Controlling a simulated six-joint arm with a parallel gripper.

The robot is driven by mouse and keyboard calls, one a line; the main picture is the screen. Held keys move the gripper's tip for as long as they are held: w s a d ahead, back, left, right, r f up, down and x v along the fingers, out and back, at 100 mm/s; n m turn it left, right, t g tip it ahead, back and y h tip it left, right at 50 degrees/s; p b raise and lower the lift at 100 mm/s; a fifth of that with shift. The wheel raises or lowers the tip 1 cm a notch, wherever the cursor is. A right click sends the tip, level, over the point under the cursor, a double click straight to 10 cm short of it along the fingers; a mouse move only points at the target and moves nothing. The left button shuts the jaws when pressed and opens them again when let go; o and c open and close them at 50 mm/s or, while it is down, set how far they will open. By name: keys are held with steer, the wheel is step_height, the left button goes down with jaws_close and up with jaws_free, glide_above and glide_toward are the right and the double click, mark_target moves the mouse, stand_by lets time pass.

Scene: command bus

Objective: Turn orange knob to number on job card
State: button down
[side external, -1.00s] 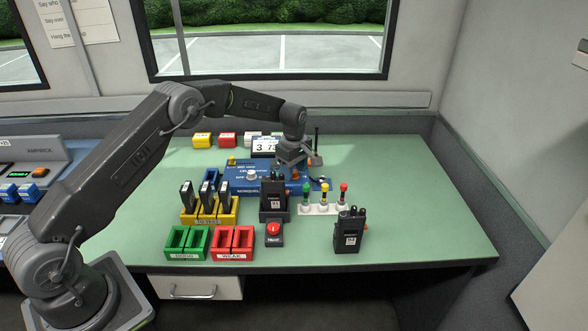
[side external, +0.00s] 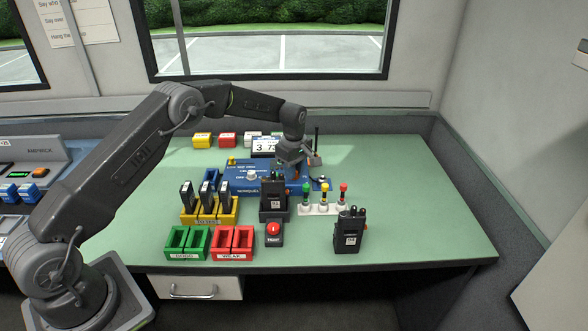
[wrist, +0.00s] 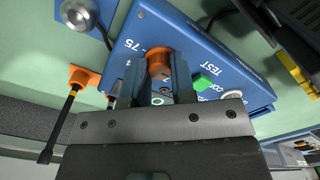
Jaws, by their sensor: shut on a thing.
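The orange knob (wrist: 158,65) sits on the blue panel (wrist: 205,50) in the wrist view, with a printed "75" to its left and "TEST" to its right. My gripper (wrist: 160,75) is shut on the knob, one finger on each side. In the side view my gripper (side external: 293,166) is down at the right part of the blue panel (side external: 245,175), and it hides the knob there. A white card (side external: 265,146) with large dark digits, apparently "3 73", stands behind the panel. The knob's exact setting cannot be read.
A black radio in a stand (side external: 273,200) and a white rack with green, yellow and red pegs (side external: 322,208) stand close in front of my gripper. Yellow, green and red trays (side external: 235,243) lie to the front left.

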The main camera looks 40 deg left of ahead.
steer(key=shift+m, duration=0.3)
steer(key=m, duration=0.3)
steer(key=shift+m, duration=0.4)
steer(key=m, duration=0.8)
steer(key=shift+m, duration=0.4)
steer(key=m, duration=0.4)
steer(key=shift+m, duration=0.3)
steer(key=c, duration=0.9)
jaws_free()
steer(key=shift+c, duration=0.2)
